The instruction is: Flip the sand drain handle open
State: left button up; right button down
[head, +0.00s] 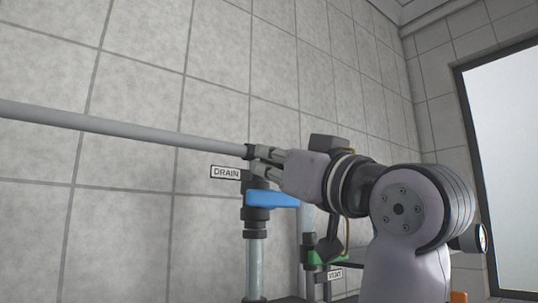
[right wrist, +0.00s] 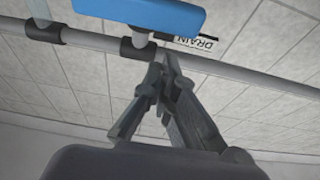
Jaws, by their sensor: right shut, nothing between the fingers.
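The blue drain handle (head: 272,199) sits on a black valve on a vertical pipe, under the DRAIN label (head: 226,173). In the head view it points sideways to the right. In the right wrist view the blue handle (right wrist: 155,14) fills the top, with the DRAIN label (right wrist: 196,44) partly hidden behind it. My right gripper (head: 255,162) is shut and empty, just above the handle in the head view. Its fingertips (right wrist: 160,66) show below the handle in the wrist view, apart from it. My left gripper is not in view.
A long grey pipe (head: 120,126) runs along the tiled wall to a black fitting by my right fingertips. A green handle (head: 325,252) with a VENT label (head: 334,274) is lower right. A bright window (head: 505,150) is at the far right.

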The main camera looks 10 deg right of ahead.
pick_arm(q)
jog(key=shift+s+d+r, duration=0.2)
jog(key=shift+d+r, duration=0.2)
pick_arm(e)
jog(key=shift+f, duration=0.95)
